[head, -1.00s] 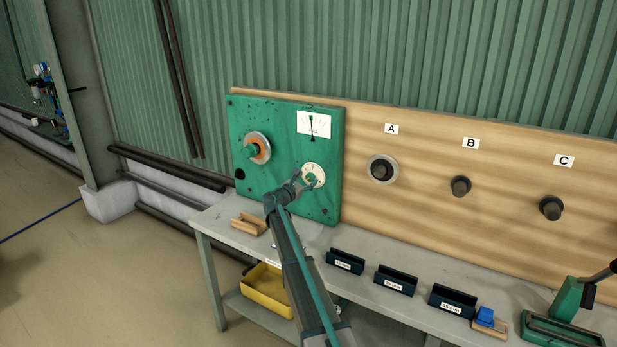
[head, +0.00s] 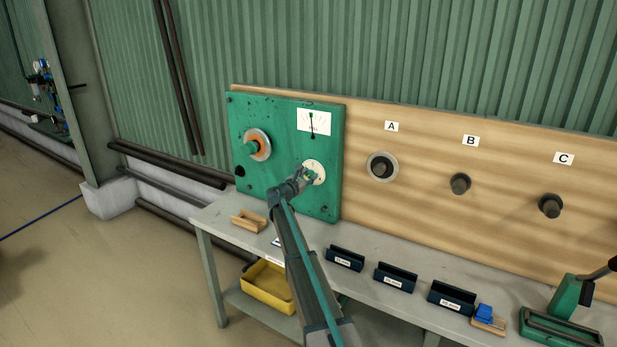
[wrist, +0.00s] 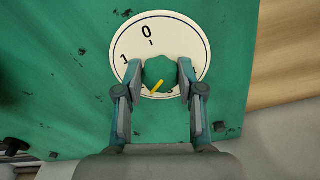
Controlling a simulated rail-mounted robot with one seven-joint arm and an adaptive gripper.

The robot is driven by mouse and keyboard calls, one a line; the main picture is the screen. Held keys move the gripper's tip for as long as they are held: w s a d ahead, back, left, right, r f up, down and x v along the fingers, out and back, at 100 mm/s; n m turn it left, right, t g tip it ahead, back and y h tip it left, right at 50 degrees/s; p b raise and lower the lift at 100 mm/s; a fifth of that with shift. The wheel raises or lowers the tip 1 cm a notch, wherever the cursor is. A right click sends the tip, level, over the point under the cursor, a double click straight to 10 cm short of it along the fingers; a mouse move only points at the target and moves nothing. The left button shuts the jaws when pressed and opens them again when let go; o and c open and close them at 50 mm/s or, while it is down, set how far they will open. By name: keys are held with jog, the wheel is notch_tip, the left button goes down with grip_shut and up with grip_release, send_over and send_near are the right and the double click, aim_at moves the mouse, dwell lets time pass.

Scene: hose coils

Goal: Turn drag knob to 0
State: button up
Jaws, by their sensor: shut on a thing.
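The drag knob is a green knob (wrist: 160,74) with a yellow pointer line, on a round white dial (wrist: 185,35) marked 0 and 1. In the wrist view the pointer line runs from the knob's middle to its lower left, away from the 0 at the top. My gripper (wrist: 160,80) has a finger on each side of the knob and is shut on it. In the head view the dial (head: 318,166) sits at the lower right of the green panel (head: 285,185), and my gripper (head: 306,176) reaches it from below and hides part of the knob.
A white gauge (head: 314,122) with a dark needle is above the dial. An orange-ringed knob (head: 257,145) is at the panel's upper left. The bench (head: 225,215) below carries a wooden holder (head: 248,221) and dark labelled holders (head: 396,278).

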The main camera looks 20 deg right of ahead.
jog(key=shift+f+b, duration=0.15)
jog(key=shift+b, duration=0.35)
jog(key=shift+f+m+b, duration=0.15)
jog(key=shift+m+b, duration=0.45)
jog(key=shift+b, duration=0.4)
jog(key=shift+s+f+m+b, duration=0.1)
jog(key=shift+f+m+b, duration=0.05)
jog(key=shift+m+b, duration=14.15)
jog(key=n+b, duration=0.4)
jog(key=shift+b, duration=0.35)
jog(key=o, duration=1.1)
